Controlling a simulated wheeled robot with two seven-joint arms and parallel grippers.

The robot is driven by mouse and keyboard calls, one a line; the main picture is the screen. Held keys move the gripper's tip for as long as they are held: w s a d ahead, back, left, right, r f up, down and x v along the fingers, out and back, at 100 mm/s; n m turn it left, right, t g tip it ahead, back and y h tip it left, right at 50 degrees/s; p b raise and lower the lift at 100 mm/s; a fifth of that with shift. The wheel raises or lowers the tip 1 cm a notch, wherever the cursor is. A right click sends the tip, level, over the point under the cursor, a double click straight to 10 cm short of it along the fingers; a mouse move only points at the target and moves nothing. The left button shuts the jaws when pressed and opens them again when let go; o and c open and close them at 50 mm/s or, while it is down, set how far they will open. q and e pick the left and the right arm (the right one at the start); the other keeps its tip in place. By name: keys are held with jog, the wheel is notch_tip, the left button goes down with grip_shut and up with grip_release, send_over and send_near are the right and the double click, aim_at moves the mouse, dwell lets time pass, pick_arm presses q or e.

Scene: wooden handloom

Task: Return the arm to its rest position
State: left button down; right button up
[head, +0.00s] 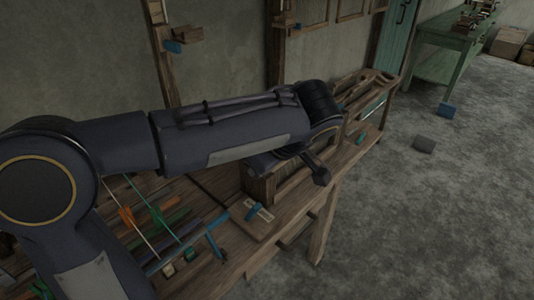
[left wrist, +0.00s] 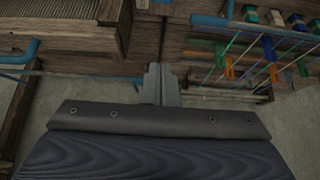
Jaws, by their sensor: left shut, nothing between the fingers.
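My left arm comes in from the left in the head view and reaches across above the wooden bench. My left gripper (head: 319,174) points down near the bench's front edge. In the left wrist view the left gripper (left wrist: 160,72) has its fingers together with nothing between them. It is apart from the wooden parts seen beyond it. My right gripper is in neither view. Part of the bench is hidden behind my left arm.
The wooden bench (head: 232,272) holds coloured sticks and a small board with a blue piece (head: 255,211). A wooden frame (head: 365,95) stands at its far end. A green table (head: 442,62) stands at the back right. Grey floor (head: 440,220) is open on the right.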

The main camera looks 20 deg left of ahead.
pick_arm(q)
jog(key=s+a+f+m+t+h+p, duration=0.1)
jog(key=s+m+h+p, duration=0.3)
jog(key=s, duration=0.5)
jog(key=s+a+m+t+h+p, duration=0.1)
jog(key=s+m+h+p, duration=0.3)
jog(key=s+m, duration=0.3)
jog(key=shift+s+a+f+t+h+p, duration=0.2)
jog(key=shift+s+f+t+h+p, duration=0.2)
jog(key=shift+s+h, duration=0.5)
